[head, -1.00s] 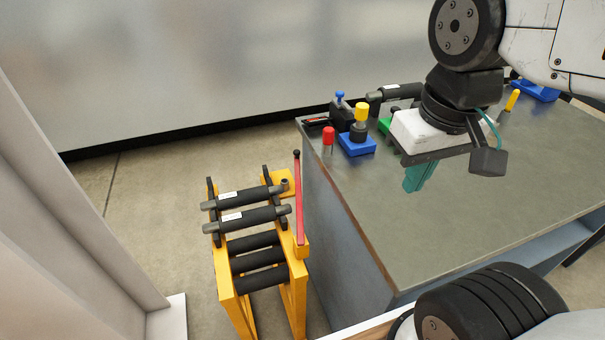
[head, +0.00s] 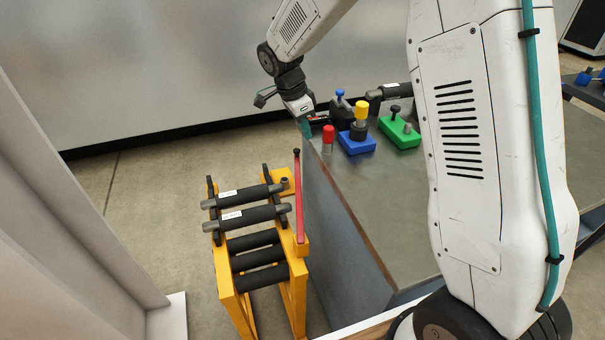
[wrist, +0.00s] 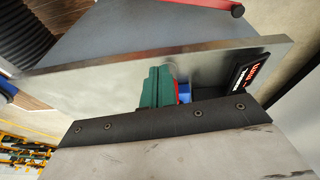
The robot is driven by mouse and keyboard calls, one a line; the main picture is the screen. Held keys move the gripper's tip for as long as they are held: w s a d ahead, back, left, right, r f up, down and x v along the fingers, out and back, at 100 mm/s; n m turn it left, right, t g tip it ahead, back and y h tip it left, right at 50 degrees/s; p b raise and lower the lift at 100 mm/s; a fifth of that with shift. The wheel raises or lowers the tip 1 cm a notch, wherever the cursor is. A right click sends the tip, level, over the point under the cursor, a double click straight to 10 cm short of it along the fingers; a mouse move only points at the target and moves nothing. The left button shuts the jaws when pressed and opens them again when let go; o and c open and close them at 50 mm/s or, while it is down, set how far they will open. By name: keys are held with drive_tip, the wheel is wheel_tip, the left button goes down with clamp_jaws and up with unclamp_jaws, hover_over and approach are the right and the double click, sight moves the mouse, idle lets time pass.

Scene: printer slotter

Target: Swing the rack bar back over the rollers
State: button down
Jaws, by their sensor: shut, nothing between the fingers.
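The yellow rack (head: 228,285) stands on the floor left of the grey table. Its red rack bar (head: 299,205) with a black knob stands upright at the right side, not lying across the rollers. Two dark rollers with white labels, an upper roller (head: 258,191) and a lower roller (head: 262,214), lie across the top. My gripper (head: 306,128) is beyond the bar at the table's far left corner, apart from the bar. Its teal fingers (wrist: 158,88) are shut and empty. A red rod (wrist: 195,5) shows at the wrist view's top edge; I cannot tell if it is the bar.
Near my gripper on the table (head: 345,220) stand a red-capped cylinder (head: 328,138), a blue block with a yellow knob (head: 357,138), a green block (head: 400,132) and a black part with a blue knob (head: 341,108). A pale frame (head: 80,220) stands at the left.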

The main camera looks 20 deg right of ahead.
sight(298, 189)
drive_tip(key=w+a+f+m, duration=0.2)
drive_tip(key=w+f, duration=0.3)
drive_tip(key=f, duration=0.5)
drive_tip(key=shift+w+f+m+h, duration=0.25)
drive_tip(key=shift+f+m+h, duration=0.1)
drive_tip(key=shift+m, duration=0.55)
drive_tip(key=shift+a, duration=0.1)
drive_tip(key=x, duration=1)
drive_tip(key=shift+s+a, duration=0.1)
drive_tip(key=a+n, duration=0.1)
drive_tip(key=a, duration=0.1)
drive_tip(key=w+a+n, duration=0.1)
drive_tip(key=a, duration=0.1)
drive_tip(key=a+n+t, duration=0.1)
drive_tip(key=a, duration=0.2)
drive_tip(key=shift+w+a+n, duration=0.1)
drive_tip(key=shift+w+n, duration=0.1)
drive_tip(key=shift+n, duration=0.2)
drive_tip(key=shift+a, duration=0.15)
drive_tip(key=shift+r, duration=0.15)
